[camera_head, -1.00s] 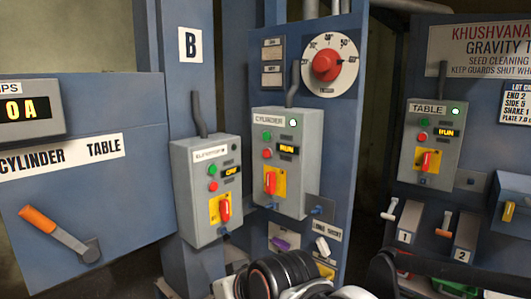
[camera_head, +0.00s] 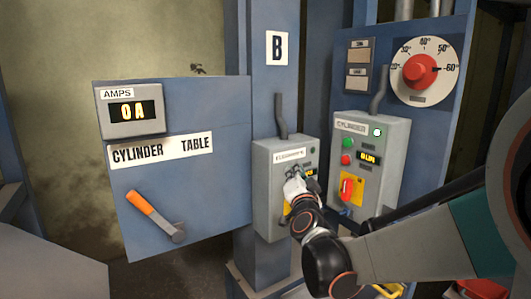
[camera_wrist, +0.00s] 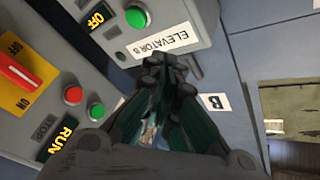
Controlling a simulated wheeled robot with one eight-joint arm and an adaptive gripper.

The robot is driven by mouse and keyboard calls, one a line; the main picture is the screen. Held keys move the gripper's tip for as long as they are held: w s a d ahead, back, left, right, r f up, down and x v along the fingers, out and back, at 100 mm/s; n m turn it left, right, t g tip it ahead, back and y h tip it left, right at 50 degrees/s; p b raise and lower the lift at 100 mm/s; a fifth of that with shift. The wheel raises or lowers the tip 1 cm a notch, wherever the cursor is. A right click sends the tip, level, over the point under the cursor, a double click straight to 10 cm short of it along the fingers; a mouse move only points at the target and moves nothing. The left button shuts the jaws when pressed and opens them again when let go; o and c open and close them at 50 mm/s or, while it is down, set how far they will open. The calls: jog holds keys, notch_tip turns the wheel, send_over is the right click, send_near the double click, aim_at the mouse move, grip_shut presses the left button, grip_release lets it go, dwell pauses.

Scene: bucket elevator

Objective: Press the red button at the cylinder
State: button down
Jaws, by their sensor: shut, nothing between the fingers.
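The cylinder box (camera_head: 385,150) is a grey panel with a lit lamp at its top right. Its red button (camera_head: 346,159) sits just below a green one (camera_head: 349,142), above a red switch on a yellow plate. In the wrist view the red button (camera_wrist: 73,95) shows at left, beside the green one (camera_wrist: 96,111) and a RUN display. My gripper (camera_head: 295,172) is shut and empty, in front of the elevator box (camera_head: 262,200), left of the cylinder box. In the wrist view its fingertips (camera_wrist: 170,72) appear near the ELEVATOR B label, apart from the red button.
The elevator box shows an OFF display (camera_wrist: 97,18) and a green button (camera_wrist: 137,17) in the wrist view. A red dial (camera_head: 420,71) is above the cylinder box. An orange-handled lever (camera_head: 150,212) is on the left panel. My arm covers the lower right.

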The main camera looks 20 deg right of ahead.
aim_at(345, 160)
jog(key=w+d+f+m+h+p, duration=0.1)
jog(key=d+m+h, duration=0.4)
jog(key=d, duration=0.2)
jog(key=shift+w+f+m+g, duration=0.15)
jog(key=shift+w+m+g, duration=0.25)
jog(key=shift+d, duration=0.1)
jog(key=w+d, duration=0.2)
jog(key=d, duration=0.6)
jog(key=shift+w, duration=0.35)
jog(key=shift+d, duration=0.25)
dwell(0.7)
jog(key=shift+w+d, duration=0.1)
jog(key=shift+d, duration=0.15)
